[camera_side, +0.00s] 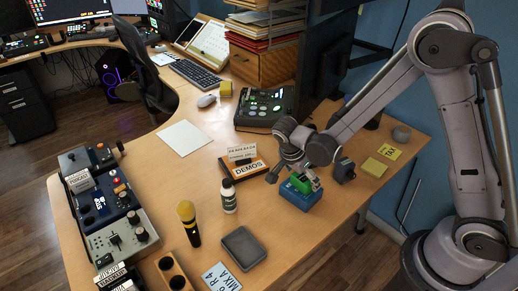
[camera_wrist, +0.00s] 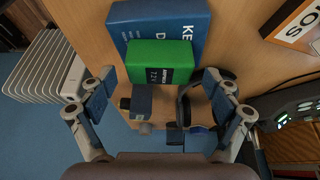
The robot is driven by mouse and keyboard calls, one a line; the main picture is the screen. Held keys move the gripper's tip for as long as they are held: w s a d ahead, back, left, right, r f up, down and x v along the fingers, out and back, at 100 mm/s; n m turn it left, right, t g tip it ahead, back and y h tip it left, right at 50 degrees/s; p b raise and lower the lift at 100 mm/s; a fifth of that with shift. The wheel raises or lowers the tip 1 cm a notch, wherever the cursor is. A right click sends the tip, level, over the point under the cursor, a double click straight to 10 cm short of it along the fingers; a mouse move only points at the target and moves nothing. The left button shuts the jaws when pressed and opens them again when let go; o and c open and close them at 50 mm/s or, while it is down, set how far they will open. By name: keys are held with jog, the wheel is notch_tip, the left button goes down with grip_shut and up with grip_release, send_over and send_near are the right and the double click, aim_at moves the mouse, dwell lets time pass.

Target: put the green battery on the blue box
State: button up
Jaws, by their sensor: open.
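The green battery (camera_side: 304,181) rests on top of the blue box (camera_side: 299,198), near the table's front edge. In the wrist view the battery (camera_wrist: 160,62) lies flat over the near part of the blue box (camera_wrist: 160,20), with a lettered label facing up. My gripper (camera_side: 298,174) is close to the battery in the side view, partly covering it. In the wrist view my gripper (camera_wrist: 158,100) is open, its fingers spread wide with nothing held between them. The battery sits ahead of the fingers, apart from them.
The table's front edge is near.

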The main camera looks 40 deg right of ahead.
jog(key=v, duration=1)
jog(key=s+d+r+n+t+y, duration=0.3)
jog(key=s+r+n+t, duration=0.4)
jog(key=n, duration=1.1)
jog(key=s+r+y, duration=0.1)
jog(key=s, duration=0.1)
jog(key=shift+s+r+y, duration=0.3)
jog(key=shift+s+r, duration=0.05)
